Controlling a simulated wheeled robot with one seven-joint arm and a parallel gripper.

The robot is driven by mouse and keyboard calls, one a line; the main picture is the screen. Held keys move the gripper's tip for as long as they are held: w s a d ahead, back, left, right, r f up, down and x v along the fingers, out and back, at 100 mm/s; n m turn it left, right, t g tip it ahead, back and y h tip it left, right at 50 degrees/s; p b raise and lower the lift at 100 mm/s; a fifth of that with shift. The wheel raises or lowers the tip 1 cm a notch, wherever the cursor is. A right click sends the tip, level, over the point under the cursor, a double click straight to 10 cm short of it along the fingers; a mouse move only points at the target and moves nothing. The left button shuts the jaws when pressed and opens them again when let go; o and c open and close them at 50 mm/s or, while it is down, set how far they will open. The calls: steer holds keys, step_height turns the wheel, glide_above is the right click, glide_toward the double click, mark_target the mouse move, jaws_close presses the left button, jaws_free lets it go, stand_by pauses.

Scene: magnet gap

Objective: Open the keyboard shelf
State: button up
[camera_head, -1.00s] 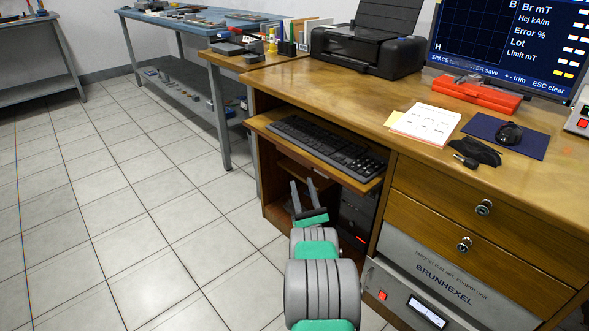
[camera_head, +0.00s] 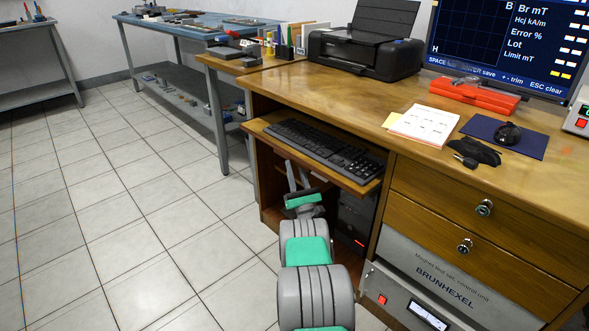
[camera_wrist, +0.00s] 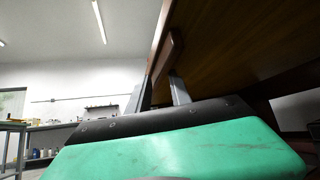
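The keyboard shelf (camera_head: 347,178) is a wooden board under the left part of the desk, with a black keyboard (camera_head: 325,148) on it. It juts out a little past the desk's front. My gripper (camera_head: 297,174) is just below the shelf's front edge, fingers pointing up. In the wrist view the shelf's underside (camera_wrist: 235,45) fills the upper right, with a brown wooden lip (camera_wrist: 165,54) hanging from it. My gripper's two fingers (camera_wrist: 160,92) are apart there, one on either side of the lip's lower end. I cannot tell whether they touch it.
The desk (camera_head: 350,98) carries a printer (camera_head: 365,53), a red case (camera_head: 472,95) and a monitor. A computer tower (camera_head: 353,222) stands below the shelf. Locked drawers (camera_head: 485,208) are to its right. The tiled floor in front and to the left is clear.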

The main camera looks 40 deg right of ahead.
steer(key=shift+a, duration=0.1)
jaws_close()
stand_by(0.9)
